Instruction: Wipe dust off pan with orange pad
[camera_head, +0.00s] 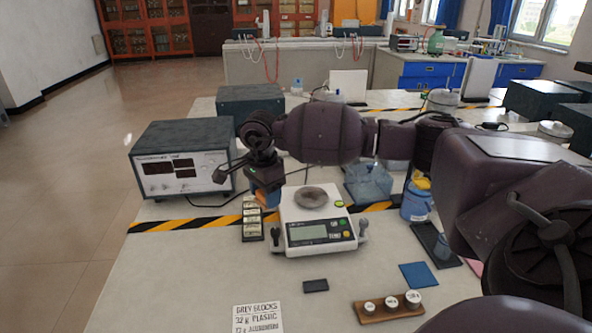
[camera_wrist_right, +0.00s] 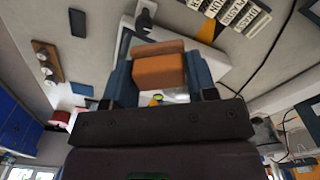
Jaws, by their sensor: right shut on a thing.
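The balance (camera_head: 319,237) stands on the bench in the head view, its round pan (camera_head: 312,197) on top. The pan looks grey-brown and mottled; I cannot make out the dust clearly. My right gripper (camera_head: 266,194) is left of the pan, pointing down, shut on the orange pad (camera_head: 262,198). The pad also shows between the blue fingers in the right wrist view (camera_wrist_right: 160,72). The pad is apart from the pan in the head view. In the wrist view the gripper and pad hide the pan. My left gripper is not in view.
A power supply (camera_head: 180,160) stands at the left. The front-left bench is mostly clear.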

